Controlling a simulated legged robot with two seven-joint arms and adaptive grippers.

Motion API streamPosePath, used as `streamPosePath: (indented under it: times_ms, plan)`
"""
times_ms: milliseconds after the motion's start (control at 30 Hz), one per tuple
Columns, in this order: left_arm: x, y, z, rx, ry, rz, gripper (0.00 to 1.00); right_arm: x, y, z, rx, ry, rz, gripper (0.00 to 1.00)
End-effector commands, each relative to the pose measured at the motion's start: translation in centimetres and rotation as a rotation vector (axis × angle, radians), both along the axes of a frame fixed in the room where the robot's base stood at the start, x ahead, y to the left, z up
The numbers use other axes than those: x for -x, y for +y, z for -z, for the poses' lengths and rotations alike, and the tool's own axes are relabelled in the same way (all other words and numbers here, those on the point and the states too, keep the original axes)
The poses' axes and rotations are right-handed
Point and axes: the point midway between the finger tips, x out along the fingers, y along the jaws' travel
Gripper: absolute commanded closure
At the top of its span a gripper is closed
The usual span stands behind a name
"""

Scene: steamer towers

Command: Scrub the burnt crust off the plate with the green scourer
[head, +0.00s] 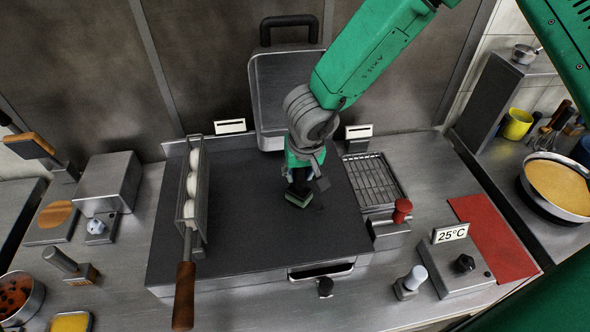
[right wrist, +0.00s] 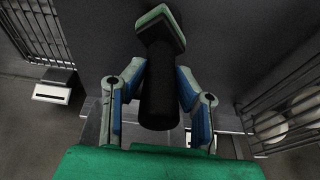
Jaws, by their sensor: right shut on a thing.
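The plate (head: 240,235) is a wide dark flat griddle in the middle of the counter in the head view; it also fills much of the right wrist view (right wrist: 235,55). My right gripper (head: 300,172) is over the plate's right half. In the right wrist view it (right wrist: 160,80) is shut on the black handle of the green scourer (right wrist: 156,22). The scourer's pad (head: 298,199) is low at the plate's surface; I cannot tell whether it touches. The burnt crust does not stand out clearly from the dark surface. My left gripper is out of view.
A wire basket of white round things (head: 192,185) with a wooden handle lies on the plate's left side. A wire rack (head: 375,182) and a red-knobbed block (head: 393,228) stand at the right. An upright lidded tray (head: 272,95) is behind. The plate's front middle is clear.

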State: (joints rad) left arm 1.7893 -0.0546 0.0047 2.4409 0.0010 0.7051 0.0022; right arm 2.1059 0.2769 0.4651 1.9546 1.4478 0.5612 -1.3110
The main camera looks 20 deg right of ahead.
Motion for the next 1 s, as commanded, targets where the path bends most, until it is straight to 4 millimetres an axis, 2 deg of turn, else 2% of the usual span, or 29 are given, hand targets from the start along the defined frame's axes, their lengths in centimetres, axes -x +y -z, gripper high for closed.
streamPosePath:
  times_ms: [267,700,1000]
  plan:
    - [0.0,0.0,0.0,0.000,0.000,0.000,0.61,0.1,0.0,0.0,0.000,0.000,0.000,1.00]
    - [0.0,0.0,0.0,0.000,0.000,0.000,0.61,2.5,-1.5,0.2,0.001,0.001,-0.001,1.00]
    - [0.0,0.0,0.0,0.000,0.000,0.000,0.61,3.0,-1.8,0.3,0.001,0.001,0.000,1.00]
